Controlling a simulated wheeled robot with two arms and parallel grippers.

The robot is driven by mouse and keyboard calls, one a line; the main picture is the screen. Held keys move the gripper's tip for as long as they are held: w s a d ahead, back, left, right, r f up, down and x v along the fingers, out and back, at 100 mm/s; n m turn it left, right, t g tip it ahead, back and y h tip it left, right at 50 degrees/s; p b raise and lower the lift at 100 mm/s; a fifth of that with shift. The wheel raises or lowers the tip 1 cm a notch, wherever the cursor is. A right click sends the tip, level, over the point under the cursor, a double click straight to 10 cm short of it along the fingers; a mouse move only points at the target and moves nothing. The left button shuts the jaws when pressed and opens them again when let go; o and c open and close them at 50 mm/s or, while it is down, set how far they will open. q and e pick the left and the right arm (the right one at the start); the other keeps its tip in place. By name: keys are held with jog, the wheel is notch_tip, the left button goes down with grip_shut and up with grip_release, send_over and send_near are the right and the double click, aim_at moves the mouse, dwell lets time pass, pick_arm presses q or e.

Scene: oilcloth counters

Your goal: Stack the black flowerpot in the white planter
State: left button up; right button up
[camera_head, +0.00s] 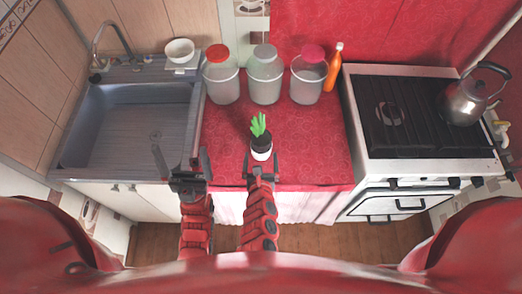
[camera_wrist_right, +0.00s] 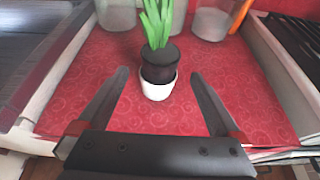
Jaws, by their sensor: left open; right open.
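In the right wrist view the black flowerpot (camera_wrist_right: 160,68) shows above the white planter (camera_wrist_right: 158,90). My right gripper (camera_head: 262,164) is open, its fingers apart on either side in front of the planter, with no contact visible. My left gripper (camera_head: 180,160) is open and empty by the sink's front edge.
Three lidded jars (camera_head: 265,75) and an orange bottle (camera_head: 334,66) stand at the counter's back. The sink (camera_head: 130,125) is left, with a white bowl (camera_head: 180,50) behind it. The stove (camera_head: 415,125) with a kettle (camera_head: 465,100) is right. The counter right of the planter is clear.

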jog(key=shift+s+r, duration=0.2)
jog(key=shift+s, duration=0.15)
jog(key=shift+d+f, duration=0.1)
